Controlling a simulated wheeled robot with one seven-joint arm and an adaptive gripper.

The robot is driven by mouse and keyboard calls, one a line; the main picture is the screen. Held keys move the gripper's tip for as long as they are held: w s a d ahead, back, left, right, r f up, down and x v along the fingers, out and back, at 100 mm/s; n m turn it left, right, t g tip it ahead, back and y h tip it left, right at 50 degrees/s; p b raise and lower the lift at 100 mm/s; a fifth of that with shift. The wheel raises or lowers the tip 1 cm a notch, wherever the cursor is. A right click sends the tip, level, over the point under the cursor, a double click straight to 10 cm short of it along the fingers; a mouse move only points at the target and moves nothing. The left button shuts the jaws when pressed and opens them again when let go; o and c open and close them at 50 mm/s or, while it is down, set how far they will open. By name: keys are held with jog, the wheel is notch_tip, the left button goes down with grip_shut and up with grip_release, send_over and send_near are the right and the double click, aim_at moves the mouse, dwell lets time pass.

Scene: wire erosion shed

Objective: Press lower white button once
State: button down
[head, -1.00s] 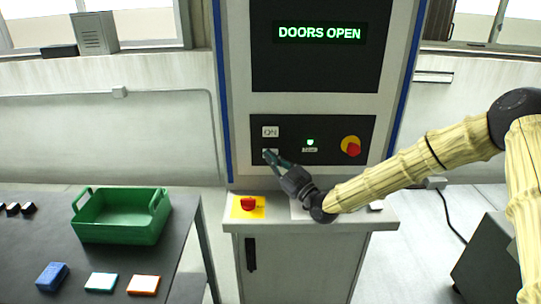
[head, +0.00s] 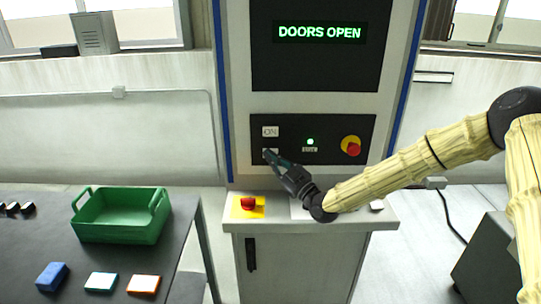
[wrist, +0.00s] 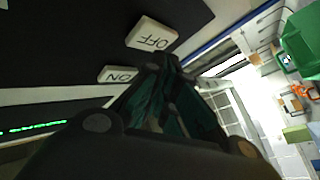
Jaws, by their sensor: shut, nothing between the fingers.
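The lower white button, marked OFF in the wrist view (wrist: 152,33), is on the black control panel. In the head view the lower white button (head: 272,152) is partly covered by my fingertips. The upper white button (head: 270,132), marked ON, sits just above it and also shows in the wrist view (wrist: 118,75). My gripper (head: 267,155) is shut and empty, with its tips right at the lower button. In the wrist view the fingertips (wrist: 166,60) are close to the OFF button's edge. I cannot tell whether they touch it.
A small green light (head: 310,141) and a red knob on a yellow disc (head: 351,146) are right of the buttons. A red button on a yellow plate (head: 248,204) stands on the ledge below. A green crate (head: 120,216) is on the table at left. The screen reads DOORS OPEN.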

jog(key=shift+w+b, duration=0.65)
jog(key=shift+w, duration=0.1)
dwell(0.9)
jog(key=shift+s, duration=0.1)
jog(key=shift+s+b, duration=0.3)
jog(key=shift+s, duration=0.45)
jog(key=shift+s+b, duration=0.4)
jog(key=shift+s, duration=2.1)
